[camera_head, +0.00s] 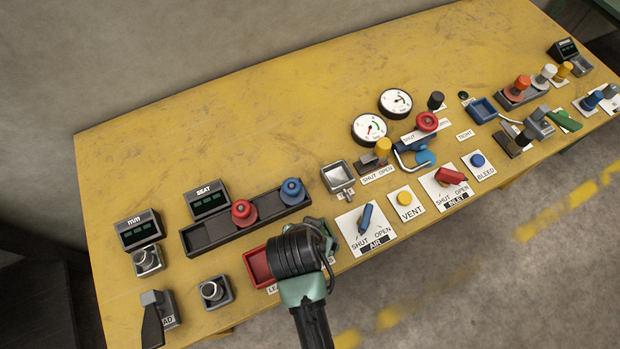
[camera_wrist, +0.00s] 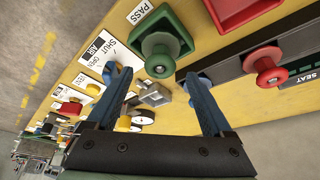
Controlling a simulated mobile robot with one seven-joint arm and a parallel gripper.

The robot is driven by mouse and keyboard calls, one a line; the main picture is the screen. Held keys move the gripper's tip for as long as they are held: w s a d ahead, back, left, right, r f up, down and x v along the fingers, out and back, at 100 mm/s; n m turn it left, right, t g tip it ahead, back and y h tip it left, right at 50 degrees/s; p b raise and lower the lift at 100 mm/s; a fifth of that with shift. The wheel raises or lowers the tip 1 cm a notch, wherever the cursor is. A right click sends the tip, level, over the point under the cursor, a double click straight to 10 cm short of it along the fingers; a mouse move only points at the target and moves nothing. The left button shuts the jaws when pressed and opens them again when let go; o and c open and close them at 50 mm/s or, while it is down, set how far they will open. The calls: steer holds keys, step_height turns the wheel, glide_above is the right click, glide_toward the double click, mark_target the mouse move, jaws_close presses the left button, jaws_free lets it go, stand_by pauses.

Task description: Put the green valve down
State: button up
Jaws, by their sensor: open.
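The green valve (camera_wrist: 160,62), a flanged spool with a round knob, is in the green tray (camera_wrist: 178,22) beside the PASS label in the wrist view. My gripper (camera_wrist: 155,76) is open, with its blue fingers apart on either side of the valve's near end. I see no finger closed on it, and cannot tell how far the fingers reach past it. In the head view my wrist hides the valve; only a little green shows at its edge.
A red tray (camera_head: 257,268) lies just left of my wrist. A dark rack (camera_head: 214,234) holds a red valve (camera_head: 243,212) and a blue valve (camera_head: 293,191). The blue AIR lever (camera_head: 365,219) stands close on the right. The back of the yellow table (camera_head: 250,120) is clear.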

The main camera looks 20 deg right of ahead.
steer(key=v, duration=0.8)
steer(key=w+a+r+n+t, duration=0.1)
steer(key=w+r+t, duration=0.4)
steer(key=r, duration=0.4)
steer(key=w+a+r+n+t, duration=0.1)
steer(key=w+r+n+t, duration=0.1)
steer(key=w+r, duration=0.6)
steer(key=w+a+r+n+t, duration=0.1)
steer(key=w+r+t, duration=0.35)
steer(key=r, duration=0.55)
step_height(320, 180, up, 17)
steer(key=a+n+t+y, duration=0.1)
steer(key=a+n+t, duration=0.1)
steer(key=t, duration=0.3)
steer(key=s+a+r+n+t+y, duration=0.1)
steer(key=s+r+t, duration=0.2)
steer(key=r, duration=0.6)
steer(key=s+a+r+n+t+y, duration=0.1)
steer(key=s+r+t, duration=0.3)
steer(key=r, duration=0.5)
steer(key=shift+s+a+n, duration=0.3)
steer(key=shift+s+a, duration=0.1)
steer(key=shift+s, duration=0.4)
steer(key=shift+t, duration=0.25)
